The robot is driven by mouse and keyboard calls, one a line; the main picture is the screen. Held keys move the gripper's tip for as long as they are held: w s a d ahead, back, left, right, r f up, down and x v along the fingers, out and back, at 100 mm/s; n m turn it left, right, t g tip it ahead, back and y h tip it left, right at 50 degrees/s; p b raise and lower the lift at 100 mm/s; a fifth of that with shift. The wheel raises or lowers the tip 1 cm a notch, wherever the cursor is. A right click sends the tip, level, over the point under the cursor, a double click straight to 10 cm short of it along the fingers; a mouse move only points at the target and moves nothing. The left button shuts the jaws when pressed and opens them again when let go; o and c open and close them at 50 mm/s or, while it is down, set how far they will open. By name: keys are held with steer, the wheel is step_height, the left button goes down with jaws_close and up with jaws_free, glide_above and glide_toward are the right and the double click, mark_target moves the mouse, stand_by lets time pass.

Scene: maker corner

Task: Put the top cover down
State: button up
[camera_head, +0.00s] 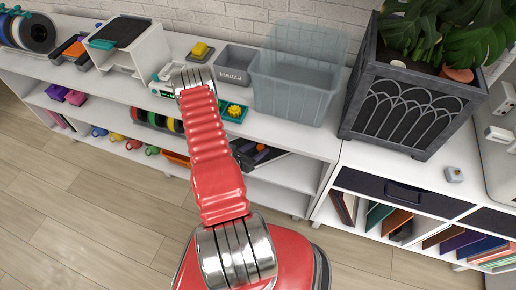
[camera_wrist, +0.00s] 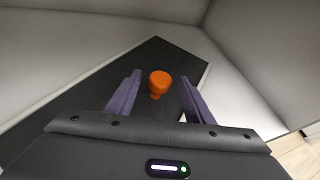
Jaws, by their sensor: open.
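In the wrist view a flat black panel (camera_wrist: 150,65) with an orange knob (camera_wrist: 159,82) on it lies beneath my gripper (camera_wrist: 160,90); it looks like the top cover, though I cannot be sure. My gripper is open. Its two purple fingers stand apart, one on each side of the knob, with visible gaps to it. I cannot tell how far the fingertips are above the panel. In the head view my red arm reaches up to the white shelf, and its far end hides the fingers.
Pale walls (camera_wrist: 85,35) surround the panel in the wrist view. On the white shelf (camera_head: 165,50) stand a white frame with a dark top (camera_head: 119,31), a small grey bin (camera_head: 233,75), a translucent grey tub (camera_head: 290,95) and a dark planter (camera_head: 405,115). Wooden floor (camera_head: 90,210) is clear.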

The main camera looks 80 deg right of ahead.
steer(key=v, duration=1)
steer(key=shift+w+a+r, duration=0.15)
steer(key=shift+a, duration=0.1)
steer(key=shift+w+a+r, duration=0.15)
steer(key=shift+a+r, duration=0.05)
steer(key=shift+a, duration=0.2)
stand_by(0.4)
